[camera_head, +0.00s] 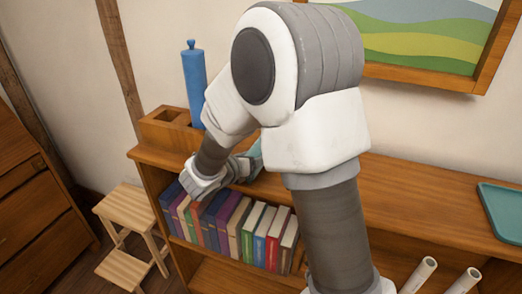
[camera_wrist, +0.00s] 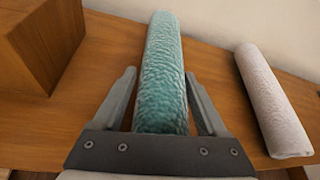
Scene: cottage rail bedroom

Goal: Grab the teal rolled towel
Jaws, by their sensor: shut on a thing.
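The teal rolled towel (camera_wrist: 163,75) lies lengthwise between the two fingers of my gripper (camera_wrist: 161,95) in the wrist view, with a finger along each side near its close end. My gripper is shut on it. The towel appears at or just above the wooden shelf top; I cannot tell whether it touches. In the head view only a small teal part of the towel (camera_head: 255,149) shows behind my wrist, above the bookshelf. My arm hides the rest of it and the fingertips there.
A pale rolled towel (camera_wrist: 270,97) lies to the right on the shelf top. A wooden box (camera_head: 168,128) and a blue bottle (camera_head: 194,80) stand at the left end. A teal tray (camera_head: 503,212) lies at the far right. Books (camera_head: 240,228) fill the shelf below.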

